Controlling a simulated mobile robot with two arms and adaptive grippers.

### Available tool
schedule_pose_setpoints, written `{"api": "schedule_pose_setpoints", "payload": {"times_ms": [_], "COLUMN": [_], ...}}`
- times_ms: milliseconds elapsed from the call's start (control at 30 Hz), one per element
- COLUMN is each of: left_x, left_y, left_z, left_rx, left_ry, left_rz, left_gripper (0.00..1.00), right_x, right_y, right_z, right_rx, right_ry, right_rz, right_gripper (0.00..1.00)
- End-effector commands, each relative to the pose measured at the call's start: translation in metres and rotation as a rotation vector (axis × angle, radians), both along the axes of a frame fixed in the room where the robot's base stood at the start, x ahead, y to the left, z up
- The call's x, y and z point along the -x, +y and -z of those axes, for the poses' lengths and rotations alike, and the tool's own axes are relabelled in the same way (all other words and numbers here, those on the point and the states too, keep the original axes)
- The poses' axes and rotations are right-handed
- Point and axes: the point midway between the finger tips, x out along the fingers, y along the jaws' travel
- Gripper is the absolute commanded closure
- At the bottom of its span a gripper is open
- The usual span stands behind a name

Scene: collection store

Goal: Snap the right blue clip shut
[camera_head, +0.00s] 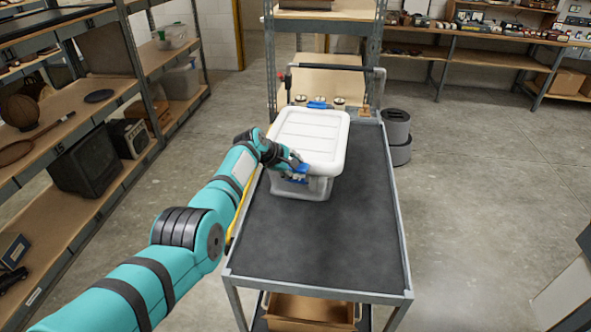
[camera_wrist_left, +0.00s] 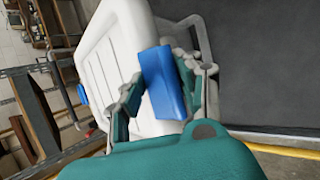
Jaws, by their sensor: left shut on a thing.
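A box with a white lid (camera_head: 311,135) and a clear body (camera_head: 313,189) stands on the trolley top. One blue clip (camera_head: 321,168) is at its near end; another blue clip (camera_head: 317,105) is at its far end. The lid (camera_wrist_left: 117,70) and the far clip (camera_wrist_left: 82,94) also show in the left wrist view. My left gripper (camera_head: 294,162) is at the near end of the box. In the left wrist view its fingers (camera_wrist_left: 160,88) are shut on the near blue clip (camera_wrist_left: 160,70). I cannot tell whether this clip is latched. My right gripper is not in view.
The dark trolley top (camera_head: 318,245) is clear in front of the box. Small round things (camera_head: 339,102) stand behind the box. A shelf rack (camera_head: 85,110) is at the left. Grey round containers (camera_head: 397,128) stand on the floor right of the trolley.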

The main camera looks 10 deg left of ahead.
Motion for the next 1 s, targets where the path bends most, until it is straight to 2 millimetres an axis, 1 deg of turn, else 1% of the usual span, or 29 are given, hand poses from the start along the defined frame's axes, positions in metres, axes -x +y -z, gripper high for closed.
{"api": "schedule_pose_setpoints", "payload": {"times_ms": [33, 100, 667, 1000], "left_x": [-0.0020, -0.0020, -0.0018, -0.0018], "left_y": [0.0003, 0.0004, 0.0004, 0.0005], "left_z": [-0.0039, -0.0042, -0.0040, -0.0040], "left_rx": [-0.001, -0.001, 0.000, 0.000], "left_ry": [-0.009, -0.010, -0.009, -0.009], "left_rz": [-0.001, -0.001, -0.001, -0.001], "left_gripper": [1.00, 1.00, 1.00, 1.00], "right_x": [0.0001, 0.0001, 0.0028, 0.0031], "right_y": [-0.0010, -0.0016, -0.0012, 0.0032], "right_z": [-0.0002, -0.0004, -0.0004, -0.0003], "right_rx": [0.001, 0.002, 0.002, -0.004], "right_ry": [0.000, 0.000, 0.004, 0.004], "right_rz": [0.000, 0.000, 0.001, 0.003], "right_gripper": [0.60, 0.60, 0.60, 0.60]}}
